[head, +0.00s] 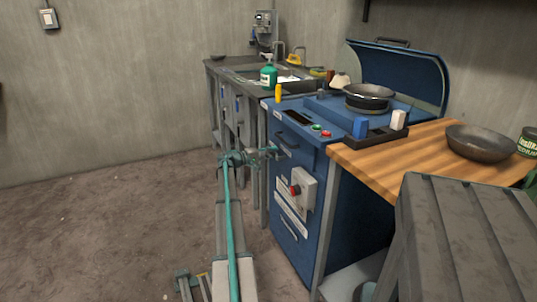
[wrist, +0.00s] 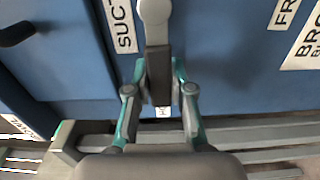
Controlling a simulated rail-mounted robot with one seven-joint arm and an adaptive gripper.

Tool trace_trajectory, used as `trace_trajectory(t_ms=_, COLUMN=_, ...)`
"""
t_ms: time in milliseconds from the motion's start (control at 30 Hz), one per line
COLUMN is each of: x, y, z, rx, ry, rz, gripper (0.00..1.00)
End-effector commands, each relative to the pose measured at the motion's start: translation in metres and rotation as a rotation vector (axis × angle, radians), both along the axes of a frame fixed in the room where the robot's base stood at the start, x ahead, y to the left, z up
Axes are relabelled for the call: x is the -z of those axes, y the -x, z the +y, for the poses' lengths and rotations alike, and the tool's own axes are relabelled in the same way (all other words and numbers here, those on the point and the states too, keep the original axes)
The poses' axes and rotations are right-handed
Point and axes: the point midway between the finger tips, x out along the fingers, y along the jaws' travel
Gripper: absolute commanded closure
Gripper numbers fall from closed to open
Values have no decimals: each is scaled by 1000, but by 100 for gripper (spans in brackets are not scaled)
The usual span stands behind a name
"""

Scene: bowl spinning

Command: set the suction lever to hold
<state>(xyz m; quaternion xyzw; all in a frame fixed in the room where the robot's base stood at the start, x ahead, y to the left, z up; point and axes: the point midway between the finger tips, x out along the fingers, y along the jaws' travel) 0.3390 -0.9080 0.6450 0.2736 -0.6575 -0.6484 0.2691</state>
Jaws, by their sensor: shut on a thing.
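The suction lever (wrist: 155,20) is on the blue cabinet front in the wrist view, with a pale round pivot at the top and a dark handle (wrist: 159,70) hanging straight down. My gripper (wrist: 160,85) is shut on the dark handle, one teal finger on each side. A white label reading "SUCT" (wrist: 121,25) is left of the lever. A small label starting with "H" (wrist: 162,112) lies just below the handle, partly hidden. In the head view, my gripper (head: 271,150) is at the left edge of the blue cabinet (head: 335,205); the lever cannot be made out there.
A grey box with a red button (head: 296,190) juts from the cabinet front. A black handle (wrist: 16,34) sticks out at left in the wrist view. A wooden table (head: 390,170) with a dark bowl (head: 478,144) stands at right. The floor at left is clear.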

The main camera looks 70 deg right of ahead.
Motion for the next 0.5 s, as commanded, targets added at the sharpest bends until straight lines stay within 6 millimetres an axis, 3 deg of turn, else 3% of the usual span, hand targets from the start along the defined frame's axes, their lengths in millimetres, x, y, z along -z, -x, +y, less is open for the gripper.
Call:
trace_trajectory(t_ms=133, x=-1, y=0, z=0, rx=-1, ry=4, rz=-3, gripper=100)
trace_trajectory(t_ms=167, x=-1, y=-1, z=0, rx=-1, ry=4, rz=-3, gripper=75)
trace_trajectory(t_ms=300, x=-1, y=-1, z=0, rx=0, ry=3, rz=-1, gripper=52)
trace_trajectory(t_ms=500, x=-1, y=0, z=0, rx=0, ry=2, rz=-1, gripper=52)
